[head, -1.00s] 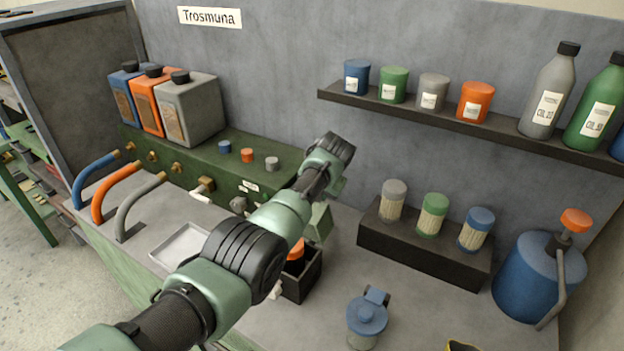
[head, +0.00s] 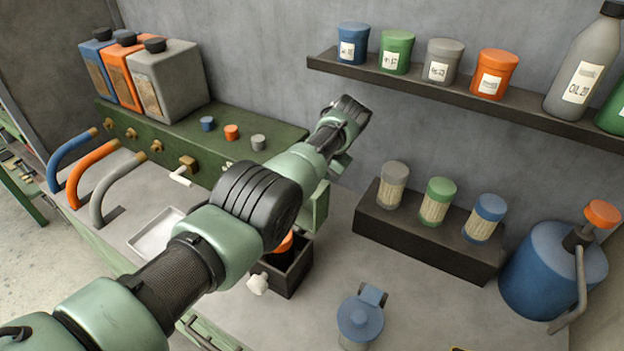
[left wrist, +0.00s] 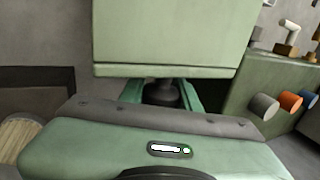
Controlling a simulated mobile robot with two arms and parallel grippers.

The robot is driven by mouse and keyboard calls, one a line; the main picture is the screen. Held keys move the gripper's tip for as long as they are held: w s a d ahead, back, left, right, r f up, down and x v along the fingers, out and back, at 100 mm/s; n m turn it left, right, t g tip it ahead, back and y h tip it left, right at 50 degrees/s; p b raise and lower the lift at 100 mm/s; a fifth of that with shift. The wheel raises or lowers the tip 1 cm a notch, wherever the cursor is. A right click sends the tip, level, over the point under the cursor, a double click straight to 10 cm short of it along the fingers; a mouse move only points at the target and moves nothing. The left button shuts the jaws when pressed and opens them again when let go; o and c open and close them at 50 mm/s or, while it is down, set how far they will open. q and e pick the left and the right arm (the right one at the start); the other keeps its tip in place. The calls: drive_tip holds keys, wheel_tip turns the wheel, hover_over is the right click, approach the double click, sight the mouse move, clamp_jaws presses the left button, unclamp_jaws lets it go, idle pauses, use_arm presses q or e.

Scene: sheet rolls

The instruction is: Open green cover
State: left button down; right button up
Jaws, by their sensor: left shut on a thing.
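A green panel, which I take to be the green cover (left wrist: 170,35), fills the upper middle of the left wrist view, straight ahead of my left gripper (left wrist: 162,93). In the head view a green panel (head: 318,205) stands upright below the end of my left arm, by the right end of the green housing (head: 230,138). My left gripper is shut on the cover. The fingertips are mostly hidden by the cover and by the gripper body. The cover's hinge is hidden by my arm. My right gripper does not show.
A dark open box (head: 290,268) with an orange item is below the arm. A blue-lidded jar (head: 360,318) stands at the front. A dark block (head: 425,230) holds three filters. A blue can (head: 552,270) is at right. Bench between them is clear.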

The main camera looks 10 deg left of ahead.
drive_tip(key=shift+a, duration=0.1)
use_arm(q)
drive_tip(key=c, duration=1.1)
unclamp_jaws()
drive_tip(key=shift+o, duration=0.2)
drive_tip(key=shift+s+r, duration=0.1)
drive_tip(key=shift+r, duration=0.1)
drive_tip(key=w+v, duration=0.1)
drive_tip(key=v, duration=0.6)
drive_tip(key=shift+s+r, duration=0.25)
drive_tip(key=shift+s, duration=0.25)
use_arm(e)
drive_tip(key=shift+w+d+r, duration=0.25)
use_arm(q)
drive_tip(key=shift+d, duration=0.1)
drive_tip(key=shift+r+p, duration=0.15)
drive_tip(key=shift+p, duration=0.15)
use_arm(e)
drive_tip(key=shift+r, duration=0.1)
